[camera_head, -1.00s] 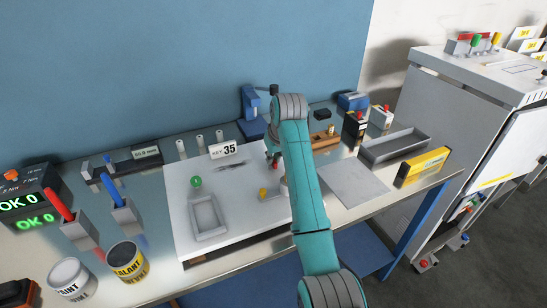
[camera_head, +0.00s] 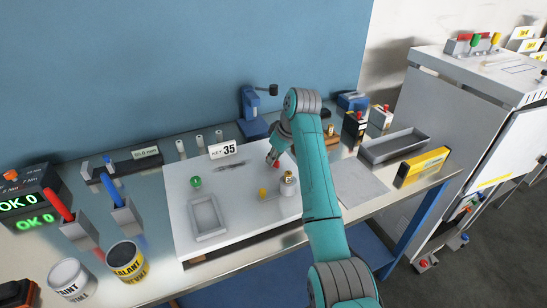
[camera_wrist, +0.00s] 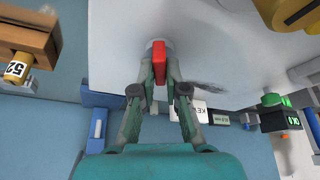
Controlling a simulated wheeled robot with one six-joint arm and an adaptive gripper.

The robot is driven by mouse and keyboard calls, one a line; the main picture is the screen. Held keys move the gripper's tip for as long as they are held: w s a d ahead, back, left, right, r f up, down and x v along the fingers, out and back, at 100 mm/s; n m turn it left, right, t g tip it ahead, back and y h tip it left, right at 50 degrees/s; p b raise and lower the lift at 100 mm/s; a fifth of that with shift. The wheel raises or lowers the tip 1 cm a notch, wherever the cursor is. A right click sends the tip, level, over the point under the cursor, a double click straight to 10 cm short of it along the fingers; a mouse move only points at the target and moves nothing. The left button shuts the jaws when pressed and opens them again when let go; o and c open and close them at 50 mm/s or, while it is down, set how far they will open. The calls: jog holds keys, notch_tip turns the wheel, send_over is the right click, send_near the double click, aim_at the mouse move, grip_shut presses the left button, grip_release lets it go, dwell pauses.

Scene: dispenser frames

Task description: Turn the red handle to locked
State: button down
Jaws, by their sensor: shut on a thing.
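The red handle (camera_wrist: 159,62) shows in the wrist view, on a pale round base on the white board. My gripper (camera_wrist: 160,78) has a finger on each side of it and is shut on it. In the head view my gripper (camera_head: 272,160) is low over the board, and a bit of the red handle (camera_head: 276,164) shows beside it. The handle's markings are too small or hidden, so I cannot tell its exact setting.
The white board (camera_head: 240,225) also bears a green knob (camera_head: 195,182), a yellow piece (camera_head: 262,192), a metal cylinder (camera_head: 288,184) and a grey tray (camera_head: 194,216). A "KEY 35" sign (camera_head: 222,150) stands at its back. A blue press (camera_head: 250,120) stands behind.

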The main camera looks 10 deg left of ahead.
jog(key=n+g, duration=0.1)
jog(key=n, duration=0.2)
jog(key=n+g, duration=0.1)
jog(key=n, duration=0.2)
jog(key=shift+w+n+g+y, duration=0.15)
jog(key=shift+n+g+y, duration=0.15)
jog(key=n+g, duration=0.1)
jog(key=n, duration=0.4)
jog(key=shift+g+h, duration=0.4)
jog(key=shift+w+n, duration=0.1)
jog(key=shift+n, duration=0.2)
jog(key=c, duration=1.2)
grip_release()
jog(key=v, duration=1.2)
jog(key=shift+w, duration=0.1)
